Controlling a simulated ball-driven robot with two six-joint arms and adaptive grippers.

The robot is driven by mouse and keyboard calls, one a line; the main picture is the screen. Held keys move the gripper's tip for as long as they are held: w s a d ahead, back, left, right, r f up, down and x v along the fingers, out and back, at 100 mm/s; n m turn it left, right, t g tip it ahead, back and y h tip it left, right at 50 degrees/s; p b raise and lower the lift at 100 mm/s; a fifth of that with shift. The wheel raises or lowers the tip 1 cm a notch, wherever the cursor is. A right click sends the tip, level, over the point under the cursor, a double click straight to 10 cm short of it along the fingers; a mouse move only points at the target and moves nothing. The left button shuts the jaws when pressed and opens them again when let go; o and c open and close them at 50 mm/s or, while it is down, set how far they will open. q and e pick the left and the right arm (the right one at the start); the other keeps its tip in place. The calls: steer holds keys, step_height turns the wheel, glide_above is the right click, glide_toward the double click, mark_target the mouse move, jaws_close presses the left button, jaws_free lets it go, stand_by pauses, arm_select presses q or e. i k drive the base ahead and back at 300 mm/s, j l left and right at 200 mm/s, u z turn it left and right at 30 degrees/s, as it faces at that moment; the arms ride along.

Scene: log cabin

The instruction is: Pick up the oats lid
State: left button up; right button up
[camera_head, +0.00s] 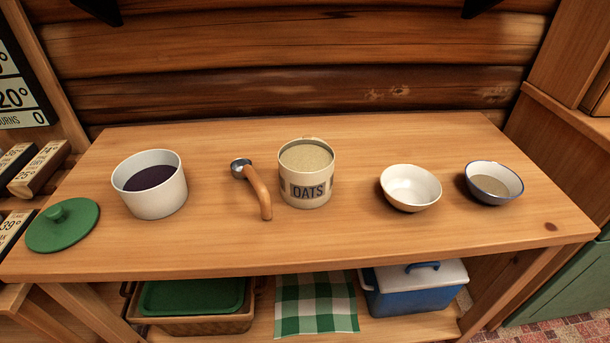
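A round green lid with a knob (63,226) lies flat, knob up, at the left end of the wooden table (330,243). It is the only loose lid I see on the tabletop and carries no readable label. The cream canister marked OATS (307,203) stands upright near the middle, open at the top and filled with pale oats. Neither of my grippers is in view.
Right of the lid stands a white pot (153,203) with dark contents. A scoop with a wooden handle (260,195) lies left of the canister. A white bowl (410,188) and a blue-rimmed bowl (494,184) stand right. The front strip of tabletop is clear.

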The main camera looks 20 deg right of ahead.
mark_target(306, 166)
steer(key=i+l+z, duration=0.35)
steer(key=z, duration=0.2)
steer(key=k+l+z, duration=0.15)
steer(key=l, duration=0.55)
steer(key=k+l+z, duration=0.15)
steer(key=l, duration=0.6)
steer(key=k+l+z, duration=0.15)
steer(key=l, duration=0.6)
steer(key=l+z, duration=0.1)
steer(key=l, duration=0.65)
